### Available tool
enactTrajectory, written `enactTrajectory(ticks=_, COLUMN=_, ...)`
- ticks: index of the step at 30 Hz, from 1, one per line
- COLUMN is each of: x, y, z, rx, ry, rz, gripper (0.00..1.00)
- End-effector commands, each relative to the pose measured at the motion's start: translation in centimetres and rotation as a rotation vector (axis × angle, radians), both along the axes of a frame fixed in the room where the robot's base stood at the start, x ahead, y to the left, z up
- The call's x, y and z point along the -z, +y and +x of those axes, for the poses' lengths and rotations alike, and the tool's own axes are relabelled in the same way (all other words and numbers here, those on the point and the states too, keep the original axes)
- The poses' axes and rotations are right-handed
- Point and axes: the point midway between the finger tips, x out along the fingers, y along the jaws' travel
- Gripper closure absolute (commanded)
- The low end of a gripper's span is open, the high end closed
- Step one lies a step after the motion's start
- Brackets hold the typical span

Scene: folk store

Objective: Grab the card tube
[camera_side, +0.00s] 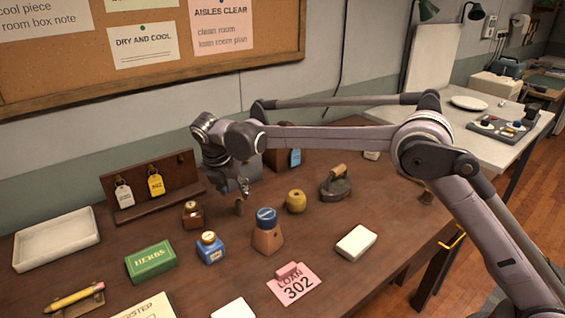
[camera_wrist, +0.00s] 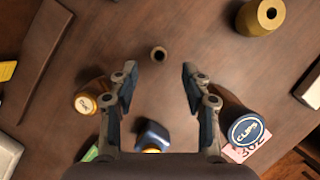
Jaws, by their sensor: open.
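A tag rack (camera_side: 128,208) is behind left, an iron (camera_side: 337,187) to the right.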

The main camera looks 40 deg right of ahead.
Motion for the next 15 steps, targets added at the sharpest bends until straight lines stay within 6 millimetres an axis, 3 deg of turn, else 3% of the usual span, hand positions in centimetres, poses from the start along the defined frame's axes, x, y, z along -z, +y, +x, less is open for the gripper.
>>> enactTrajectory(ticks=10, x=2.7, y=-0.7, z=0.6, rx=0.001, ry=0.0, rz=0.001, gripper=0.52)
enactTrajectory(ticks=15, x=5.1, y=-1.1, z=1.0, rx=0.002, ry=0.0, rz=0.001, gripper=0.52)
